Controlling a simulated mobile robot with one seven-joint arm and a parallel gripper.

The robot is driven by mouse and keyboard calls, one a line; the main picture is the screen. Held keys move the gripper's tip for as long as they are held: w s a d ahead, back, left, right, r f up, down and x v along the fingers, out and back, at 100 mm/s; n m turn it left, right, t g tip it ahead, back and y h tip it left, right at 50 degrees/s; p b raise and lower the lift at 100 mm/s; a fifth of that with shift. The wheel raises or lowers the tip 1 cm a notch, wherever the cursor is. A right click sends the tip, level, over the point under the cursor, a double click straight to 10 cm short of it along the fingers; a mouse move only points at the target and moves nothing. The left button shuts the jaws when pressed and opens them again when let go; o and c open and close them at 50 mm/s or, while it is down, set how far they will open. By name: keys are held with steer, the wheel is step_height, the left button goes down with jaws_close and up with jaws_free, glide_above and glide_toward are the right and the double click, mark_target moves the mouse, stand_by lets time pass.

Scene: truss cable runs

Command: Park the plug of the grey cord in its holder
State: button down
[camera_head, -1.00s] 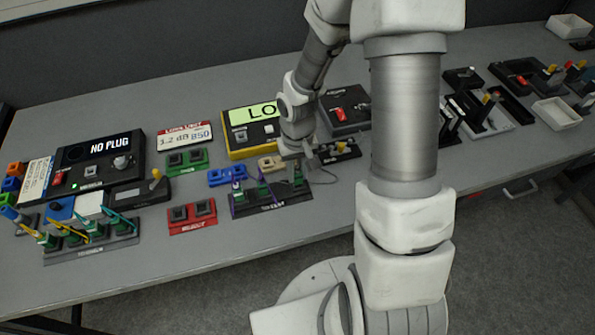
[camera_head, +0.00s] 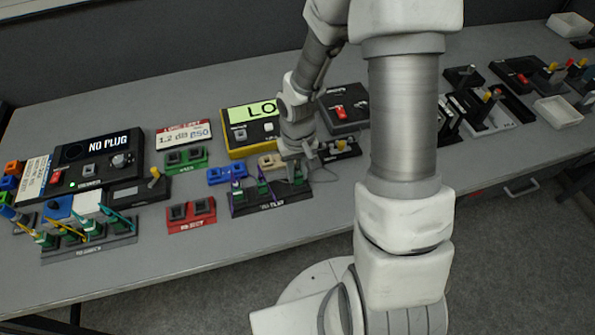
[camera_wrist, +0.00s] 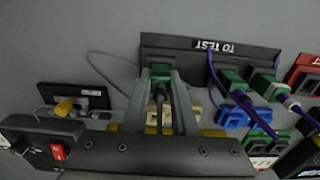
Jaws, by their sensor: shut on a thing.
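My gripper (camera_wrist: 161,78) is shut on the green plug (camera_wrist: 160,69) of the grey cord, at the left end of the rack marked TO TEST (camera_wrist: 262,57) in the wrist view. In the head view my gripper (camera_head: 297,172) reaches down at the right end of that rack (camera_head: 272,203). A thin grey cord (camera_wrist: 108,78) loops out to the left in the wrist view. The fingers hide part of the plug, so I cannot tell whether it is fully seated. Two green plugs with purple cords (camera_wrist: 229,78) stand in the same rack.
Blue (camera_head: 228,175), beige (camera_head: 270,162), green (camera_head: 180,160) and red (camera_head: 191,213) two-socket blocks lie around the rack. A black block with a yellow-tipped lever (camera_head: 341,148) stands close to my wrist. A second rack of green plugs (camera_head: 90,246) is at the left.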

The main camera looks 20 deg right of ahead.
steer(key=c, duration=0.6)
jaws_free()
steer(key=shift+r, duration=0.1)
steer(key=shift+r+p, duration=1.95)
steer(key=shift+r, duration=0.4)
steer(key=shift+r+p, duration=1.55)
steer(key=shift+r, duration=0.45)
